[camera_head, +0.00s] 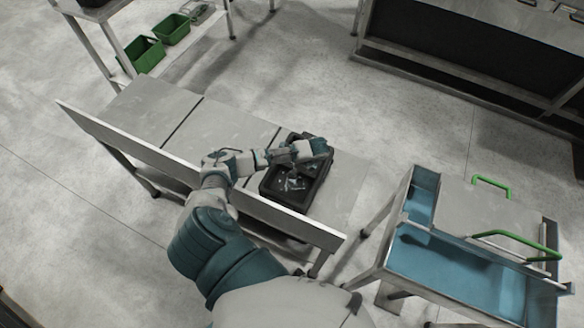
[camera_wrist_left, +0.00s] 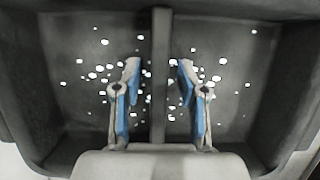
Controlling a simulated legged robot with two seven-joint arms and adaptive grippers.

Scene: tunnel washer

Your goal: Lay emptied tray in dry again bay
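A black two-compartment tray (camera_head: 319,180) lies at the right end of the grey table (camera_head: 235,128). In the left wrist view the tray (camera_wrist_left: 30,75) fills the picture, with white specks on the floor of both compartments; I cannot tell whether they are drops or bits. My left gripper (camera_head: 291,170) reaches over the tray. In the left wrist view its fingers (camera_wrist_left: 159,78) stand apart, one on each side of the tray's central divider (camera_wrist_left: 160,40), with gaps between. I cannot tell how deep the fingertips are. My right gripper is not in view.
Dark lines split the tabletop into sections; the left and middle ones (camera_head: 147,105) are bare. A raised white board (camera_head: 120,130) runs along the near edge. A blue-lined trolley (camera_head: 450,262) with green handles stands right. Green bins (camera_head: 145,54) sit back left. A dark-fronted counter (camera_head: 450,50) stands back right.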

